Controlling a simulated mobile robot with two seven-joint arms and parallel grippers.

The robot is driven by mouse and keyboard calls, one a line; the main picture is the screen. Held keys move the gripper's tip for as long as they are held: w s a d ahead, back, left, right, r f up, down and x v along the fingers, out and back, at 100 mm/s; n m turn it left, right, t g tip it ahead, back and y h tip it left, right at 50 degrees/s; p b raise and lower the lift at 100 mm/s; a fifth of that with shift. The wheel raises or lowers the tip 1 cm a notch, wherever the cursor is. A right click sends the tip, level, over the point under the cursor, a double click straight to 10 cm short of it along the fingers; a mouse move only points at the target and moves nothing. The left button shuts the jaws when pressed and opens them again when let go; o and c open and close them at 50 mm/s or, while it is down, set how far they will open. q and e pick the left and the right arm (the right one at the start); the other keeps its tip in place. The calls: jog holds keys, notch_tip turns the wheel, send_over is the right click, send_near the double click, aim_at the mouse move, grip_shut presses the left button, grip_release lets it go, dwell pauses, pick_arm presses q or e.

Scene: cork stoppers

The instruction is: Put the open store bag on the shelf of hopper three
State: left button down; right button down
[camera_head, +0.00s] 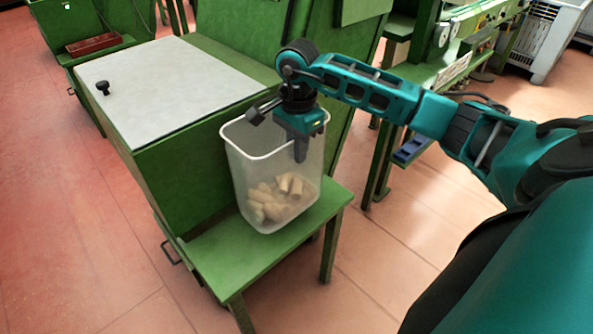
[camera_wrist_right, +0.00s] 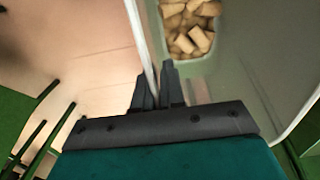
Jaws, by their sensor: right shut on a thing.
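The open store bag (camera_head: 250,165) is a translucent, box-shaped container with a white rim and several tan corks (camera_head: 270,200) in its lower part. It stands upright over the green shelf (camera_head: 225,258) at the front of a green hopper (camera_head: 185,190). Its base looks to be on the shelf, but I cannot tell whether it bears fully. My right gripper (camera_head: 300,156) points down at the bag's right side and is shut on its wall. In the right wrist view my right gripper's fingers (camera_wrist_right: 158,84) straddle the wall, with corks (camera_wrist_right: 188,30) below. My left gripper is not in view.
The hopper has a grey lid (camera_head: 175,85) with a black knob (camera_head: 103,87). Another green unit with a reddish tray (camera_head: 93,44) stands at the back left. A green machine bench with a blue bin (camera_head: 411,148) is behind my right arm. The reddish floor at left is clear.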

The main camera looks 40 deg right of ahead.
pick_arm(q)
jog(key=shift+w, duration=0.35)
pick_arm(e)
notch_tip(320, 180, down, 6)
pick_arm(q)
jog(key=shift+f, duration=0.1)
pick_arm(e)
jog(key=shift+f, duration=0.15)
jog(key=c, duration=1.2)
grip_release()
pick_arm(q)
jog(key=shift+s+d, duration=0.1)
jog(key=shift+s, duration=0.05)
